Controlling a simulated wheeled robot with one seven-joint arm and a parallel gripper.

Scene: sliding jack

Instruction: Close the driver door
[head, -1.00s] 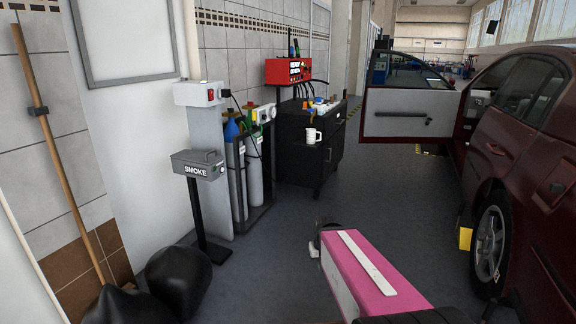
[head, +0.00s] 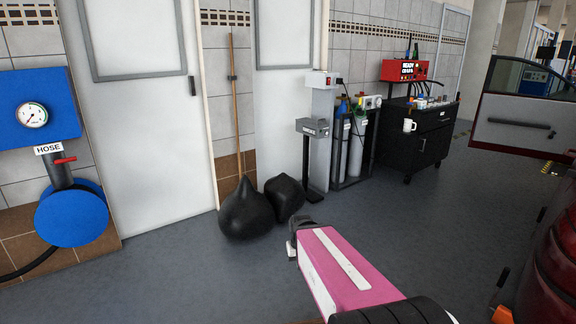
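The driver door (head: 517,122) stands wide open at the right edge of the head view. Its pale inner panel with a dark handle faces me, and its window is above. The dark red car (head: 560,245) shows only in part at the lower right; the door's hinge side is cut off by the frame. My arm, with a pink link, reaches forward at the bottom centre, well short of the door. The end of my arm shows dark and small at the pink link's far end; no fingers can be made out.
A black tool cart (head: 420,140) with a white mug stands left of the door. Gas cylinders (head: 357,142), a smoke tester (head: 312,127) and black bags (head: 248,210) line the wall. A blue hose reel (head: 72,213) is at left. The grey floor between is clear.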

